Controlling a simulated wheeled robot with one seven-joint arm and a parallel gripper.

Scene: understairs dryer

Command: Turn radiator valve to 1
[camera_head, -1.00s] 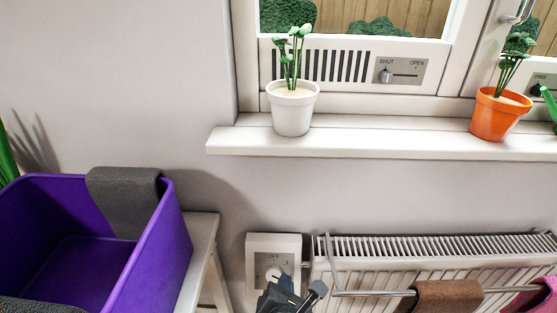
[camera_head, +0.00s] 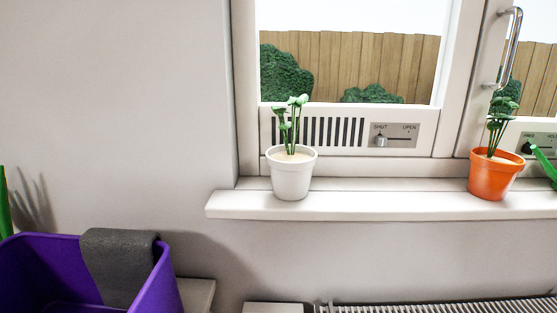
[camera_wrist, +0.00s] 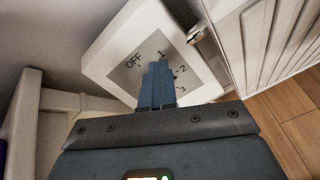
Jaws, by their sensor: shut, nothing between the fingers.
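The radiator valve is a white box (camera_wrist: 110,45) with a grey plate marked OFF, 1, 2 and 3 in the wrist view. My gripper (camera_wrist: 157,72) is in front of the plate with its fingers together and nothing between them. The fingers cover the middle of the plate, so the knob and its setting are hidden. I cannot tell whether the fingertips touch it. In the head view only the top of the valve box (camera_head: 274,308) shows at the bottom edge, and my gripper is out of that view.
The radiator (camera_head: 440,307) stands right of the valve; it also shows in the wrist view (camera_wrist: 262,40). A windowsill (camera_head: 380,206) above holds a white pot (camera_head: 291,175) and an orange pot (camera_head: 495,176). A purple bin (camera_head: 30,265) with a grey cloth (camera_head: 118,265) is at left.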

